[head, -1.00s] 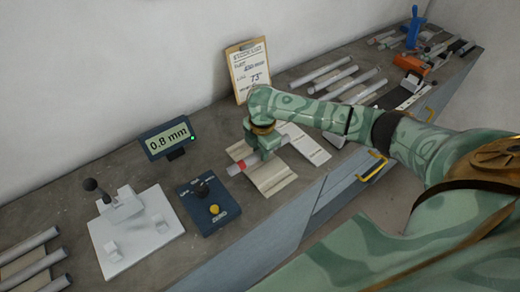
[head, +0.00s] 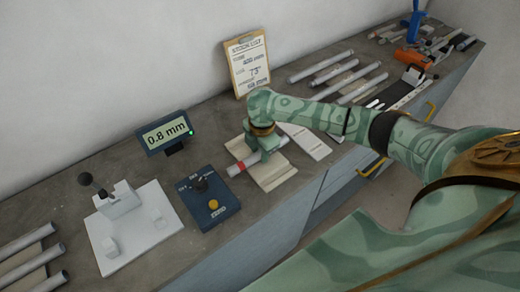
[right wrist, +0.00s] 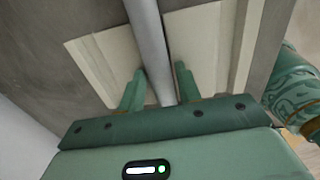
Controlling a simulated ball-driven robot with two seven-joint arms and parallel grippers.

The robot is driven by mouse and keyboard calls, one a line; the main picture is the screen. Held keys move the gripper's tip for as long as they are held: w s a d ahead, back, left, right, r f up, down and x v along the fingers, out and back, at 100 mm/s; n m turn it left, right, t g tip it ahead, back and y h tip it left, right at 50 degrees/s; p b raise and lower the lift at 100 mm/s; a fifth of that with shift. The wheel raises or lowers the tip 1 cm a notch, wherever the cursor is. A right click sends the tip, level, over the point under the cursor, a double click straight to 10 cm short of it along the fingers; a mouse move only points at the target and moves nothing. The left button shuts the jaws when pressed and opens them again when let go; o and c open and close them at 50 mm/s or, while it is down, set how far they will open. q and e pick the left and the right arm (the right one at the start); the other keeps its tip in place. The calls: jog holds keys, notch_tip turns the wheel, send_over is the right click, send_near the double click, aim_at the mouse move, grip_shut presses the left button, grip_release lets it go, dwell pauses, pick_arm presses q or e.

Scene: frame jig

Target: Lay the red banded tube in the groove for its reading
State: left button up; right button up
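The red band is not seen there. My left gripper is not in view.
A display (head: 165,133) reads 0.8 mm. A blue box with a knob and yellow button (head: 208,200) and a white fixture (head: 137,225) stand left of the block. A pale board (head: 305,141) lies right of it. A clipboard (head: 247,65) leans on the wall; several grey tubes (head: 335,72) lie beyond.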

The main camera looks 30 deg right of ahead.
jog(key=shift+o, duration=0.9)
notch_tip(320, 180, up, 16)
jog(key=s+p, duration=0.1)
jog(key=p, duration=0.4)
jog(key=shift+r, duration=0.15)
jog(key=shift+a, duration=0.1)
